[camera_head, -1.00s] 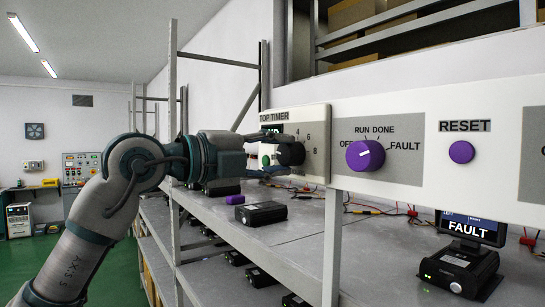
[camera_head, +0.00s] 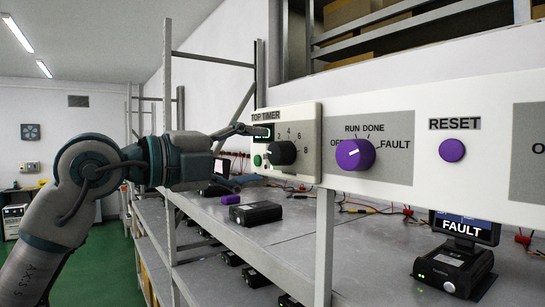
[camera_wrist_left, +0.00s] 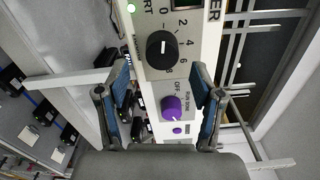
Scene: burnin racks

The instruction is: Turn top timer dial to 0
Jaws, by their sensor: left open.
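The black top timer dial (camera_head: 283,153) sits on the white panel below the TOP TIMER label and a small green display (camera_head: 262,132). It also shows in the left wrist view (camera_wrist_left: 162,50). Its pale mark points left in the head view and up toward the 0 in the wrist view; its exact setting is too small to read. My left gripper (camera_head: 249,157) is open and empty, left of the dial and apart from it. In the wrist view its blue-padded fingers (camera_wrist_left: 161,82) stand spread, with the panel beyond them. My right gripper is not in view.
A purple mode knob (camera_head: 355,154) and a purple RESET button (camera_head: 452,150) are to the right. A green button (camera_head: 257,160) is left of the dial. A black unit showing FAULT (camera_head: 461,228) stands on the grey shelf (camera_head: 370,240) below. A metal post (camera_head: 324,245) supports the panel.

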